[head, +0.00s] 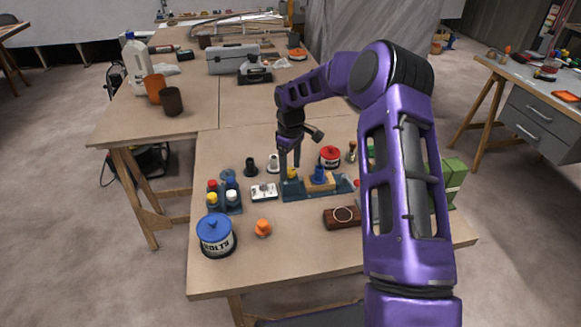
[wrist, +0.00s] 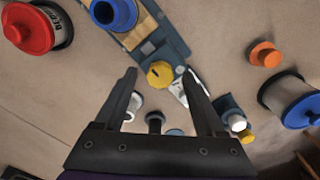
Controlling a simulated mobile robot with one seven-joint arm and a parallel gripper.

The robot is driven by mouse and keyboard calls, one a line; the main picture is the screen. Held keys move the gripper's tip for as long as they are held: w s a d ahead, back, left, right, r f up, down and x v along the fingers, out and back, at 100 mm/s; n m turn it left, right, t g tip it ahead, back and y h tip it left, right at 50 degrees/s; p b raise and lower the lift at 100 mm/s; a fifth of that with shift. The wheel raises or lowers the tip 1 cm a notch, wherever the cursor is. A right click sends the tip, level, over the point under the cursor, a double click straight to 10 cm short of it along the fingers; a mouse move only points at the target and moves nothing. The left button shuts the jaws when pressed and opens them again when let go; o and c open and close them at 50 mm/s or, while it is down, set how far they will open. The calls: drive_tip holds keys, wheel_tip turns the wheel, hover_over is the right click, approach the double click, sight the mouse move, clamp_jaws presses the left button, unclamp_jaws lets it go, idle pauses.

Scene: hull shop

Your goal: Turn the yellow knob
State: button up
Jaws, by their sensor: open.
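The yellow knob (head: 292,173) sits at the left end of a blue-grey base (head: 297,193) on the near table. In the wrist view the knob (wrist: 159,74) is round with a dark mark on its top. My gripper (head: 290,165) points down over it and is open. In the wrist view its fingertips (wrist: 159,76) lie on either side of the knob, with a gap at each side. I cannot tell whether the tips are above the knob or level with it.
A blue knob (head: 319,171) on a wooden block stands right of the yellow knob on the same base. A white switch box (head: 264,192), an orange knob (head: 263,227), a blue-lidded tin (head: 215,236) and a red-lidded tin (head: 330,156) stand around. The table's front left is partly clear.

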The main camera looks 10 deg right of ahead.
drive_tip(key=shift+f, duration=0.1)
clamp_jaws()
idle(0.3)
